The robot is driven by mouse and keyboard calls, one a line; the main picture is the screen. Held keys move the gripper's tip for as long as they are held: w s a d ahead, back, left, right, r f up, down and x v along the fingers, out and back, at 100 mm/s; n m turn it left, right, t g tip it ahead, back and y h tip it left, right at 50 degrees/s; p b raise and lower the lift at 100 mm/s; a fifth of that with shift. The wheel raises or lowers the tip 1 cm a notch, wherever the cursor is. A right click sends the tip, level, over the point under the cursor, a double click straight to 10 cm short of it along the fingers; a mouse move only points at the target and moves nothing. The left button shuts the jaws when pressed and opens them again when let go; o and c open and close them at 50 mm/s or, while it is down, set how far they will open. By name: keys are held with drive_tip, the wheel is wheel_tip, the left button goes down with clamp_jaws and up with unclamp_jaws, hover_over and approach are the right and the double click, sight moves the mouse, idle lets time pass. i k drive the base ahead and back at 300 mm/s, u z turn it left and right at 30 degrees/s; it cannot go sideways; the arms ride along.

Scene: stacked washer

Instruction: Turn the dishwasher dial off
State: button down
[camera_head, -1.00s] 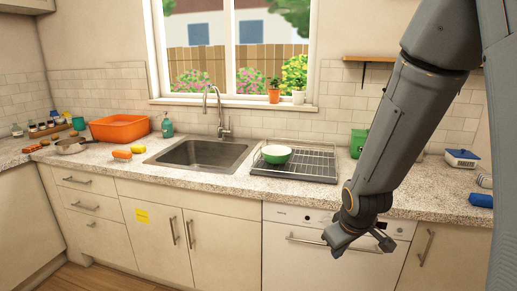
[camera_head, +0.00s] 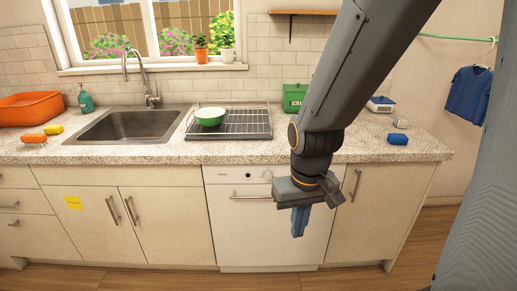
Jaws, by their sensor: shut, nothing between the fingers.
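The white dishwasher (camera_head: 240,225) is built in under the counter, right of the sink cabinet. Its control strip (camera_head: 225,176) runs along the top, with a small dark dot (camera_head: 248,175) and a small round knob (camera_head: 267,174) that looks like the dial. The dial's setting is too small to read. A horizontal handle (camera_head: 245,197) lies below the strip. My gripper (camera_head: 299,222) hangs in front of the dishwasher's right side, fingers down and shut, with nothing held. It is below and right of the dial, and my arm hides the strip's right end.
The counter (camera_head: 170,153) overhangs the dishwasher. On it are a sink (camera_head: 130,126), a dish rack (camera_head: 240,124) with a green bowl (camera_head: 210,117), and a green box (camera_head: 294,97). Open wooden floor (camera_head: 330,280) lies in front.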

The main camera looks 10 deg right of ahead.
sight(267, 174)
drive_tip(key=z, duration=1.9)
drive_tip(key=k, duration=0.6)
drive_tip(key=u, duration=1.5)
